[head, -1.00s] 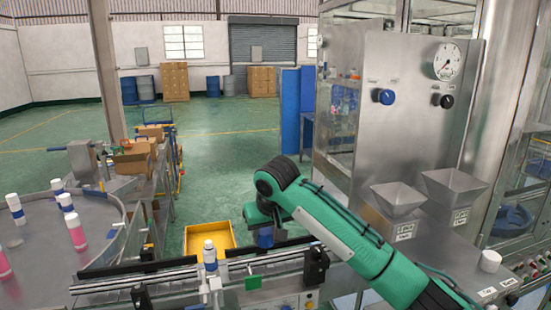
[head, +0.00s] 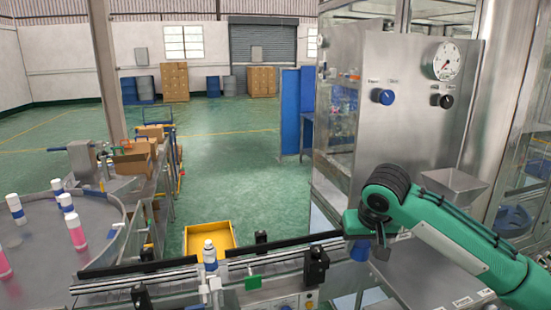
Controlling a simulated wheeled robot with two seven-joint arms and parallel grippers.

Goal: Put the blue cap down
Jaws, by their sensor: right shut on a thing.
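My right gripper (head: 370,236) comes in from the right on a green arm. It is shut on a blue cap (head: 360,251), which shows just below the jaws. The cap is over or in front of the steel machine's front counter, right of the conveyor's end part. I cannot tell whether its underside touches anything. My left gripper is not in view.
A yellow bin (head: 216,235) lies behind. A steel hopper (head: 453,184) stands on the right, and a round table (head: 55,265) with several bottles on the left.

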